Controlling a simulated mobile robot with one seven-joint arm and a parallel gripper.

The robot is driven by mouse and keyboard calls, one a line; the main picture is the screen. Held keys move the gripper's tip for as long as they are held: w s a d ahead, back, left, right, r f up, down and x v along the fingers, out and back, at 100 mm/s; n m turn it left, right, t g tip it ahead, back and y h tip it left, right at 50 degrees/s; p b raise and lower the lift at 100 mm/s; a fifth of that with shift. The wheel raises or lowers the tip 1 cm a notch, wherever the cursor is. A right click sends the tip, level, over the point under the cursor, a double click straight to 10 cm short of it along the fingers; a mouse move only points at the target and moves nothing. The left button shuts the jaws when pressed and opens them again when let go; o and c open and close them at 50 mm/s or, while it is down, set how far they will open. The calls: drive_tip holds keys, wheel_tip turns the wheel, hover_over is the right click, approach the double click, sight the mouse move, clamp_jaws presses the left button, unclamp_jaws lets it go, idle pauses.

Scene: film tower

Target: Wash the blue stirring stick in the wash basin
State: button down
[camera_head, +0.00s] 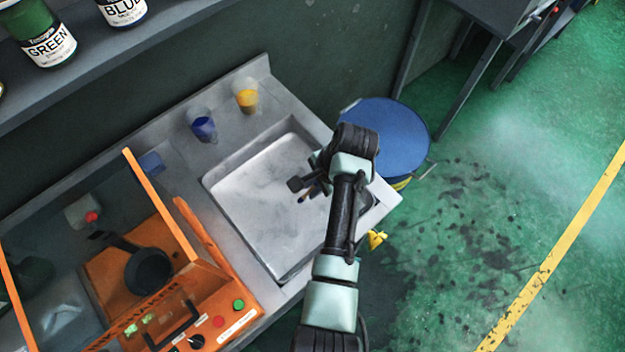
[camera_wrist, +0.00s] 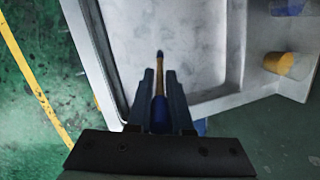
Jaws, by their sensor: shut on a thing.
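My gripper (camera_head: 305,187) is over the right part of the wash basin (camera_head: 243,180), a pale, shallow square sink set in the counter. In the wrist view my gripper (camera_wrist: 160,100) is shut on the blue stirring stick (camera_wrist: 159,112), which has a blue handle end, a tan shaft and a dark blue tip. The tip points out over the basin floor (camera_wrist: 185,45). In the head view the stick is mostly hidden by my gripper and arm. I cannot tell whether its tip touches the basin.
A cup with blue contents (camera_head: 204,128) and a cup with yellow contents (camera_head: 246,98) stand on the counter behind the basin. An orange-framed station (camera_head: 205,250) with a dark pan (camera_head: 148,270) is at left. A blue-topped drum (camera_head: 395,135) stands behind my arm.

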wheel_tip(320, 180, down, 13)
drive_tip(key=b, duration=0.9)
drive_tip(key=shift+w+r, duration=0.2)
drive_tip(key=shift+r, duration=0.15)
idle(1.8)
wheel_tip(320, 180, up, 12)
drive_tip(key=p, duration=1.1)
drive_tip(key=shift+f+p, duration=0.25)
drive_tip(key=shift+p, duration=0.05)
idle(1.6)
wheel_tip(320, 180, up, 4)
drive_tip(key=p, duration=0.4)
drive_tip(key=shift+r, duration=0.1)
